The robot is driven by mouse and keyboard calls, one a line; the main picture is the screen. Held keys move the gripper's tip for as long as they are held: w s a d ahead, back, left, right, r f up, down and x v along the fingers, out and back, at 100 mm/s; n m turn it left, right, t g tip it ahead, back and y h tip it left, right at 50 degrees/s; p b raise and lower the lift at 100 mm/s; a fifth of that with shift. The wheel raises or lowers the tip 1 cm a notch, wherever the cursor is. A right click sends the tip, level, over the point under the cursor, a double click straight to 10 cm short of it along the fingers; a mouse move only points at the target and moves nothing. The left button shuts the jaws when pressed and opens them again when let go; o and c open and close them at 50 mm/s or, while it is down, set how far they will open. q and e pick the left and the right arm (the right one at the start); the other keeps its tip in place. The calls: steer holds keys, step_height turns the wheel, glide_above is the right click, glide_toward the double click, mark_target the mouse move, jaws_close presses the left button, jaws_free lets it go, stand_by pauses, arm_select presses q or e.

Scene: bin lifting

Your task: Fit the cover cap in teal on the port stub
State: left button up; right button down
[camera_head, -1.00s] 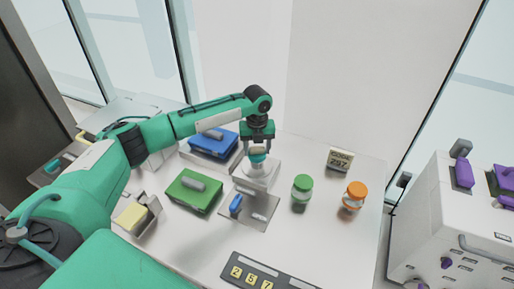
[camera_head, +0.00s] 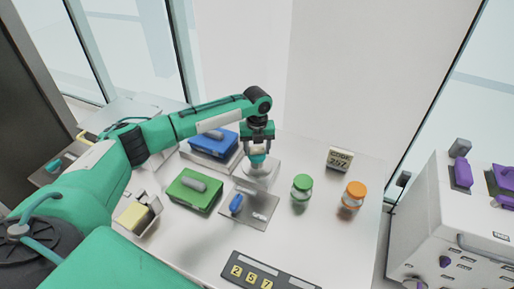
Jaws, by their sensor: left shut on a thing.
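My left gripper (camera_head: 258,147) points down at the back middle of the white table. It is shut on the teal cover cap (camera_head: 257,158), which shows as a small teal band below the fingers. The cap is directly over a pale block (camera_head: 260,174). The port stub is not clearly visible; the cap and fingers hide the top of that block, so I cannot tell if the cap touches it. My right gripper is not in view.
A green box (camera_head: 195,191), a blue box (camera_head: 213,144) and a grey plate with a blue handle (camera_head: 237,203) are near. Green-lidded (camera_head: 302,187) and orange-lidded (camera_head: 354,195) jars stand right. A number panel (camera_head: 262,274) lies in front.

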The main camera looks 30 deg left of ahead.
arm_select(q)
steer(key=shift+f, duration=0.7)
stand_by(0.5)
steer(key=shift+r, duration=0.1)
steer(key=shift+p, duration=0.4)
steer(key=shift+r+p, duration=0.1)
steer(key=shift+p, duration=0.25)
steer(key=shift+f+p, duration=0.3)
steer(key=shift+f, duration=0.15)
stand_by(1.2)
steer(key=o, duration=1.5)
steer(key=shift+c, duration=0.2)
